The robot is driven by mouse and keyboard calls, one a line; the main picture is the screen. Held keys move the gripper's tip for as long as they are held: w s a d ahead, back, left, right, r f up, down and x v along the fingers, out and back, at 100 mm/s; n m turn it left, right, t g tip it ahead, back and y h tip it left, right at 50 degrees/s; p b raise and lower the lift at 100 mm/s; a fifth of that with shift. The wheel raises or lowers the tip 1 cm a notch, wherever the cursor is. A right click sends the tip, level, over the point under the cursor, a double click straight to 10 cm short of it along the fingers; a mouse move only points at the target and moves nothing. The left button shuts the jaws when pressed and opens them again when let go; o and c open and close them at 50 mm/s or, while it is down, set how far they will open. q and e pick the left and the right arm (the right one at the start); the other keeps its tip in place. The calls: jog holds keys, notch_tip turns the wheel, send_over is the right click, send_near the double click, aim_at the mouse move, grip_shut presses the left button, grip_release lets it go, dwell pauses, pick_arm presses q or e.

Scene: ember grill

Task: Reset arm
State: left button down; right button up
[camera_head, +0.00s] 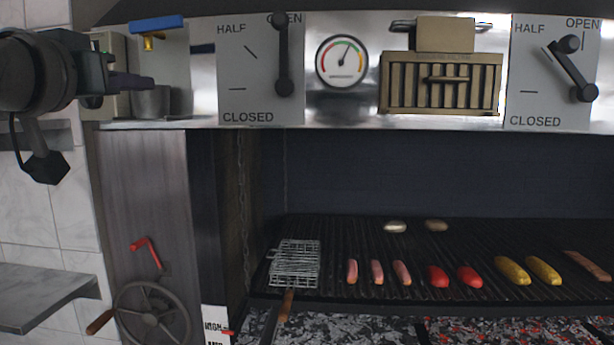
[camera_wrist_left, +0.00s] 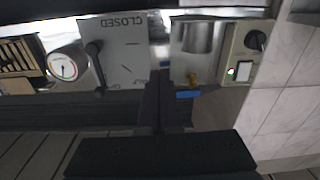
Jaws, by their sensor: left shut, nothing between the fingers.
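My left gripper (camera_head: 140,82) is at the upper left of the head view, its arm coming in from the left edge. The fingers also show in the left wrist view (camera_wrist_left: 158,95), pointing toward the grill front. My right gripper is not in view.
A left lever (camera_head: 283,55) stands upright by OPEN; a right lever (camera_head: 570,68) tilts up-left. A gauge (camera_head: 342,61) sits between. Below, a grill grate (camera_head: 350,235) holds sausages, vegetables and a wire basket (camera_head: 296,264). A handwheel (camera_head: 152,312) is lower left.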

pick_arm(q)
jog(key=s+d+f+g, duration=0.1)
jog(key=s+f+g, duration=0.2)
jog(key=s+f, duration=0.35)
jog(key=s+d+f+m+g, duration=0.15)
jog(key=s+f, duration=0.25)
jog(key=f, duration=0.6)
jog(key=s+d+f+g, duration=0.1)
jog(key=s+f+g, duration=0.35)
jog(key=f, duration=0.35)
jog(key=s+f+g+y, duration=0.1)
jog(key=s+f+g, duration=0.25)
jog(key=s, duration=0.65)
jog(key=s+f+g, duration=0.2)
jog(key=s+f, duration=0.3)
jog(key=s, duration=0.6)
notch_tip(320, 180, up, 15)
jog(key=p, duration=1.4)
jog(key=shift+s+d+p, duration=0.2)
jog(key=shift+d+p, duration=0.1)
jog(key=shift+p, duration=0.1)
